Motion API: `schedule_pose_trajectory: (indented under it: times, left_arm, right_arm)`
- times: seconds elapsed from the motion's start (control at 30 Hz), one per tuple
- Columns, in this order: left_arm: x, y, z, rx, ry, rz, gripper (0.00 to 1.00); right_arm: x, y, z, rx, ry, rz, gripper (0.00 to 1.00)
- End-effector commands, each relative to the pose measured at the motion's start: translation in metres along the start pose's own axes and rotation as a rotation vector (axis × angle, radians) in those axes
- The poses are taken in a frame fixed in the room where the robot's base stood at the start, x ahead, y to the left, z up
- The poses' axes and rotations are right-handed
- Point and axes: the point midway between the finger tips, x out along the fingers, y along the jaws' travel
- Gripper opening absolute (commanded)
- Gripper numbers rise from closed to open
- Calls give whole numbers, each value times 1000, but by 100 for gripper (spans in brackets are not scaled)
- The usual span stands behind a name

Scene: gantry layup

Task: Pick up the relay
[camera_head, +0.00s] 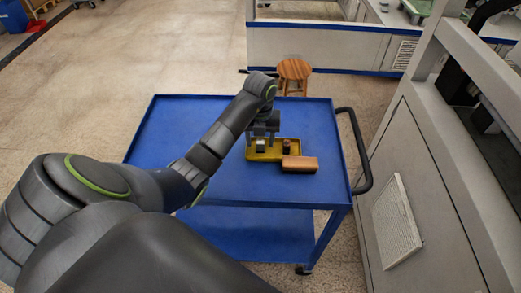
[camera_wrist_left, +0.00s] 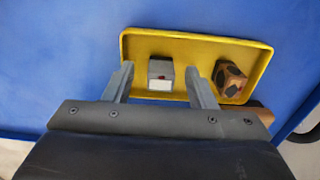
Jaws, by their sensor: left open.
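A small grey block with a white face and a red mark, which looks like the relay (camera_wrist_left: 160,70), sits in a yellow tray (camera_wrist_left: 262,72). In the head view the block (camera_head: 261,144) shows in the left part of the tray (camera_head: 250,154), partly behind my gripper. My left gripper (camera_head: 262,137) is over the tray, pointing down. In the left wrist view its open fingers (camera_wrist_left: 159,72) lie on either side of the block, with gaps visible. I cannot tell how far above it they are. My right gripper is not in view.
A brown block with dark round spots (camera_wrist_left: 230,78) sits in the tray's right part. An orange-brown box (camera_head: 300,164) lies at the tray's front right. The blue cart top (camera_head: 180,125) is otherwise clear. A black handle (camera_head: 362,150) and a grey machine (camera_head: 440,190) stand right.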

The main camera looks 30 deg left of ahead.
Motion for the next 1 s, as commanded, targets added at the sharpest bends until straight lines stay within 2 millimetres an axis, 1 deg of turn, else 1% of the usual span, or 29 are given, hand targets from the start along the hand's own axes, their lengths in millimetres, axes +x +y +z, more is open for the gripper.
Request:
schedule_pose_trajectory:
  times: [0.03,0.13,0.33,0.7,1.0]
  left_arm:
    - [5,-1,-1,-1,5,0,51]
    - [13,-1,-1,0,2,-1,51]
    - [14,-1,0,1,0,-1,51]
    - [14,-1,0,1,0,-1,3]
    - [12,-1,0,1,-1,-1,3]
  right_arm:
    - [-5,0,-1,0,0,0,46]
    - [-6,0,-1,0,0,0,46]
    - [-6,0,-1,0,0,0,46]
    - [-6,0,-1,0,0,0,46]
    - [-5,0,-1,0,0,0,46]
